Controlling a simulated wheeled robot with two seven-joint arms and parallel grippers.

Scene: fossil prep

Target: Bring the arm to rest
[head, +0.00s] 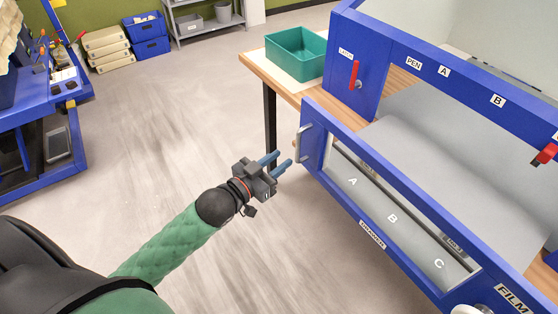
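My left arm (165,245) reaches in from the bottom left, in a green sleeve. My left gripper (281,163) has two blue fingers with a gap between them; it is open, and nothing shows between the fingers. It is out over the floor, just left of the grey handle (304,143) on the blue hinged front panel, and looks apart from it. My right gripper is not in view.
The blue cabinet (352,62) stands on a wooden table (262,70), its front panel (345,210) lowered towards me. A red latch (353,75) is on its frame. A teal bin (297,53) sits behind. A blue workbench (75,90) is at left. The floor (160,120) between is clear.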

